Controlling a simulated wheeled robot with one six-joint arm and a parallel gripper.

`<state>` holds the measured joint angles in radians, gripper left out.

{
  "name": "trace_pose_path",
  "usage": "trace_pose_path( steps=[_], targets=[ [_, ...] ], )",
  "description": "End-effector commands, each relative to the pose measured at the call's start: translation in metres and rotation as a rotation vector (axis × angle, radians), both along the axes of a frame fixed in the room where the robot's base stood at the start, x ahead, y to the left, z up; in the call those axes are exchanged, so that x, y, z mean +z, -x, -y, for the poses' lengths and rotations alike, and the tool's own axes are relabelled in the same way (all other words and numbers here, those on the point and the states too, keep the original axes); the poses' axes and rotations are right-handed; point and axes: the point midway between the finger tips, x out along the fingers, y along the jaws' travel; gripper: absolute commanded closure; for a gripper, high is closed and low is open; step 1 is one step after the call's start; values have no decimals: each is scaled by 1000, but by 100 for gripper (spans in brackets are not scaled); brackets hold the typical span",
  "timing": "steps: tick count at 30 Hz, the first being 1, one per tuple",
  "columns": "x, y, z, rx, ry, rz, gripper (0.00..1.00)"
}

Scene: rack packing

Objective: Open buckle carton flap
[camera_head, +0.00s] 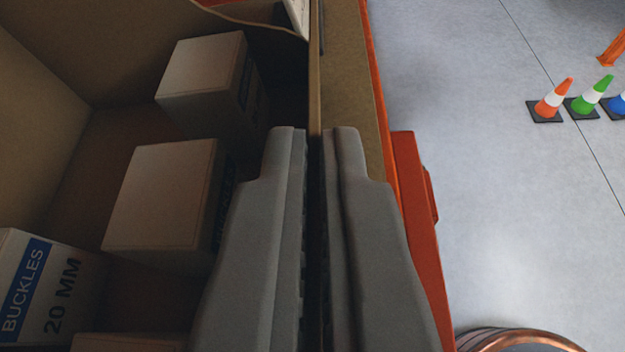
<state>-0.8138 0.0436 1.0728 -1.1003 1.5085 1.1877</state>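The open buckle carton (50,50) fills the left side, and I look down into it. Its right edge carries a thin brown flap (315,75), seen nearly edge-on and standing upright. My gripper (316,132) straddles this flap, with one grey finger on the carton's inner side and one on its outer side. The fingers are nearly together, with only the thin panel between them. The flap's lower part is hidden between the fingers.
Small boxes (160,200) stand inside the carton; one is labelled "BUCKLES 20 MM" (40,290). An orange rack edge (415,220) runs right of the carton. Beyond is open grey floor (500,200) with orange (554,97), green (593,95) and blue cones, and a copper-coloured round rim (515,338).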

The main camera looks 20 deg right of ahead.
Motion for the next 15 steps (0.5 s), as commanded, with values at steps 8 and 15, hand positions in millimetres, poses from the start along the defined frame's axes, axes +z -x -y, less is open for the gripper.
trace_pose_path(
  steps=[8, 15],
  targets=[
    [0, 0, 0, 1, -3, 2, 95],
    [0, 0, 0, 0, -2, 1, 75]
  ],
)
